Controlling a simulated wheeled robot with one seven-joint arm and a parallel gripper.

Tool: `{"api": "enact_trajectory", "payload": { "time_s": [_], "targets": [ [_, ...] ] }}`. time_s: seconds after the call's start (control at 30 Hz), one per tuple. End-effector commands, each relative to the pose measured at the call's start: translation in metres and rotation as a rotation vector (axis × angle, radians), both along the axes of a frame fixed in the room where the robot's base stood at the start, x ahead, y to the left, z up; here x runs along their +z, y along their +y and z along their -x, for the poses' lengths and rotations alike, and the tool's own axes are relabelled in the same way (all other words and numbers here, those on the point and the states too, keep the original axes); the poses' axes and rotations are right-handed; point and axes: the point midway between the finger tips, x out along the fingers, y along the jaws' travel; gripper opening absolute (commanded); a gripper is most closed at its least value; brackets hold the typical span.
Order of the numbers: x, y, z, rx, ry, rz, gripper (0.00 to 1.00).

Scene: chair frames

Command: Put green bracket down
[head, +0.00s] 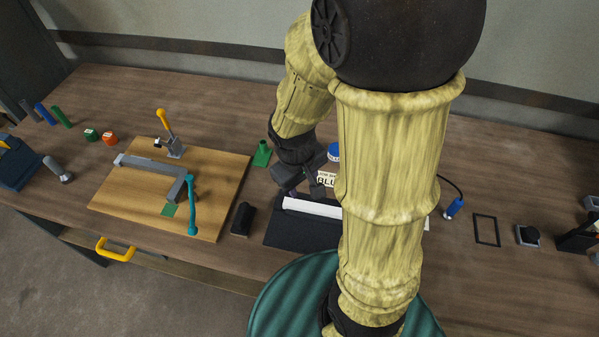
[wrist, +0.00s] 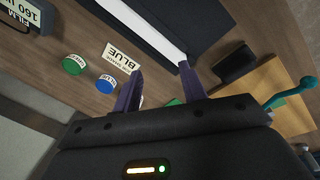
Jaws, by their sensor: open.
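The green bracket (head: 262,154) stands on the table just right of the wooden board, with a flat base and a narrow upright part. My gripper (head: 305,188) is open and empty to its right, above the black mat, apart from it. In the wrist view my gripper (wrist: 160,84) shows two purple fingers spread apart with nothing between them. A bit of green (wrist: 174,102) shows low beside the right finger; it is probably the bracket, mostly hidden by the gripper body.
The wooden board (head: 226,190) carries a grey frame, a yellow-handled clamp (head: 166,123) and a teal lever (head: 192,205). A black block (head: 242,218) lies right of it. A black mat (head: 283,235) holds a white bar. A blue cap (head: 334,151) and BLUE card (head: 326,178) stand behind.

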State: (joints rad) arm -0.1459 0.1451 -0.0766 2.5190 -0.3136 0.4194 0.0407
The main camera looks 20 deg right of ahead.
Motion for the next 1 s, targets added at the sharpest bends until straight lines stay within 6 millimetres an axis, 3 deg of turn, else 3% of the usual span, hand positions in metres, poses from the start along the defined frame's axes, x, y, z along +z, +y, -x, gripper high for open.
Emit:
{"api": "enact_trajectory", "payload": {
  "time_s": [0.1,0.3,0.67,0.77,1.0],
  "targets": [
    [0.020,0.004,0.001,-0.177,-0.101,-0.109,0.42],
    [0.033,0.006,0.000,-0.296,-0.167,-0.180,0.42],
    [0.031,0.004,-0.004,-0.332,-0.150,-0.185,0.46],
    [0.026,-0.002,-0.012,-0.426,-0.106,-0.200,0.46],
    [0.003,-0.028,-0.046,-0.847,0.096,-0.303,0.46]
  ]
}}
